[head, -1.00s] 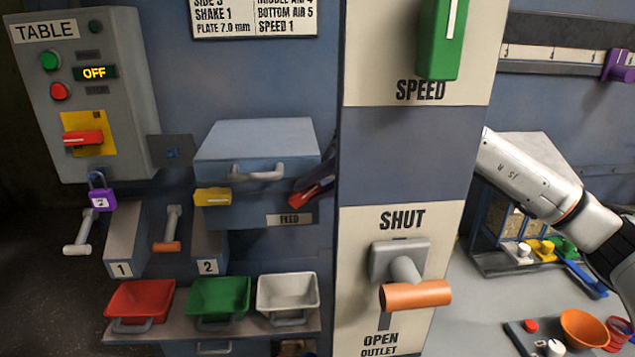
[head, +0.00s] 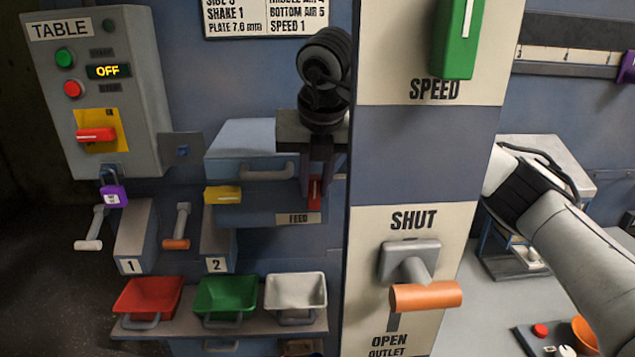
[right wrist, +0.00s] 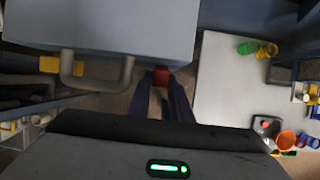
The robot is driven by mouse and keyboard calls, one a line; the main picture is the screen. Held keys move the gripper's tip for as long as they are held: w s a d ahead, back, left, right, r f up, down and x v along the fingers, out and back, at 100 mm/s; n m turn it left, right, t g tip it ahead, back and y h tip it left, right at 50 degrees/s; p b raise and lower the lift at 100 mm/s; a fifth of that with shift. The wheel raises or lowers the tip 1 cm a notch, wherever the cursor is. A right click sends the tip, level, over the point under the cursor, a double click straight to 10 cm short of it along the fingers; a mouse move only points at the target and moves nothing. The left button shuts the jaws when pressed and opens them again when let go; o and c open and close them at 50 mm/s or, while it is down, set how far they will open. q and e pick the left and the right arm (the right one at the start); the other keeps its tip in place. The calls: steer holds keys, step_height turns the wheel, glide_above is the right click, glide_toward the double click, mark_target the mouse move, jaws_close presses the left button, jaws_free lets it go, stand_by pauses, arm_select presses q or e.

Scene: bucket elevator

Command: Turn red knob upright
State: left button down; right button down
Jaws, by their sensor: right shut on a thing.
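A small red knob (head: 314,193) is on the right part of the feed box front, above the FEED label. It stands about upright in the head view. My right gripper (head: 317,188) is shut on it, with its dark fingers pointing down around it. In the right wrist view the red knob (right wrist: 161,76) shows between the fingertips (right wrist: 163,88), and its lower part is hidden. Another red knob (head: 96,134) lies horizontal on a yellow plate on the TABLE panel, with no gripper near it. My left gripper is not in view.
The blue-grey feed box (head: 232,172) has a handle (head: 268,170) and a yellow tag (head: 222,194). A pillar with an orange outlet handle (head: 426,296) stands close on the right. Red (head: 148,297), green (head: 225,297) and white (head: 296,292) bins sit below.

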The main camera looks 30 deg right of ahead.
steer(key=shift+f+g, duration=0.1)
steer(key=shift+g, duration=0.2)
stand_by(0.4)
steer(key=c, duration=1.6)
jaws_free()
steer(key=shift+a, duration=0.1)
